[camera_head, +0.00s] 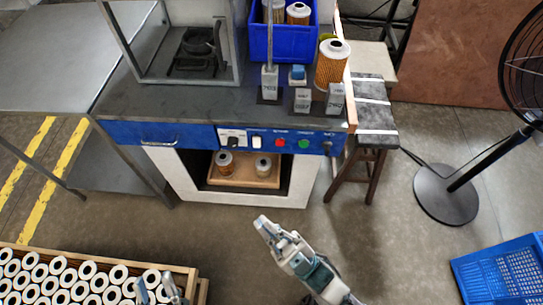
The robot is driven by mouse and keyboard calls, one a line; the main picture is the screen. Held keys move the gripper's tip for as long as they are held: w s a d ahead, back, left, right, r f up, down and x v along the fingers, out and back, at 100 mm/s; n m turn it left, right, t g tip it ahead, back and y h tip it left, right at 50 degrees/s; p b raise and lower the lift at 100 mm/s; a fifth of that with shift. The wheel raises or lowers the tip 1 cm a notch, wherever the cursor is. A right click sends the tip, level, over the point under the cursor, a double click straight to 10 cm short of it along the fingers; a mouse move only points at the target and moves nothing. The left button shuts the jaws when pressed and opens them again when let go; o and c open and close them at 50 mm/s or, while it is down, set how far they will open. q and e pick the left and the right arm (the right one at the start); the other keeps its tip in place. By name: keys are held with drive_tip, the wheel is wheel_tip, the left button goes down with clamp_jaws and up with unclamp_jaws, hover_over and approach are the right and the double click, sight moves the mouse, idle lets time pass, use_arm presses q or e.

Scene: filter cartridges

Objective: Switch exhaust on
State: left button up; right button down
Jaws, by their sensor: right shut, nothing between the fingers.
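A blue control panel (200,134) runs along the front edge of the workbench. It carries a black switch on a white plate (234,141), a white rocker switch (257,142), a red button (280,142), a green button (304,144) and a dark knob (328,146). Their labels are too small to read, so I cannot tell which is the exhaust control. My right gripper (262,222) is shut and empty, in front of and below the panel, touching nothing. My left gripper (156,284) is at the bottom edge over the filter crate, its fingers apart; it is partly cut off.
A crate of white-topped filters (190,271) fills the bottom left. On the bench are a framed enclosure (238,48), a blue bin (254,40), a large filter (333,68) and small blocks. A stool (373,135) and fan (445,195) stand right. Floor before the bench is clear.

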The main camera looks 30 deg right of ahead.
sight(257, 143)
drive_tip(key=w+d+f+n+g+h+p, duration=0.2)
drive_tip(key=w+n+g+h+p, duration=0.4)
drive_tip(key=p, duration=0.4)
use_arm(q)
drive_tip(key=s+a+f+g+y+p, duration=0.2)
drive_tip(key=s+a+f+g+y, duration=0.1)
drive_tip(key=s+f+g, duration=0.5)
drive_tip(key=s+a+f+g+y+p, duration=0.2)
drive_tip(key=s+a+f+g+p, duration=0.1)
drive_tip(key=s+f+g, duration=0.5)
drive_tip(key=f+g, duration=0.1)
drive_tip(key=g, duration=0.2)
drive_tip(key=shift+s+y, duration=0.4)
use_arm(e)
drive_tip(key=w+d+f+n+g+h, duration=0.1)
drive_tip(key=d+f+h, duration=0.3)
drive_tip(key=d+f, duration=0.4)
drive_tip(key=shift+w+n+g+h, duration=0.4)
drive_tip(key=shift+w+n, duration=0.1)
drive_tip(key=shift+w, duration=0.15)
use_arm(q)
drive_tip(key=shift+f, duration=0.1)
use_arm(e)
drive_tip(key=shift+d, duration=0.1)
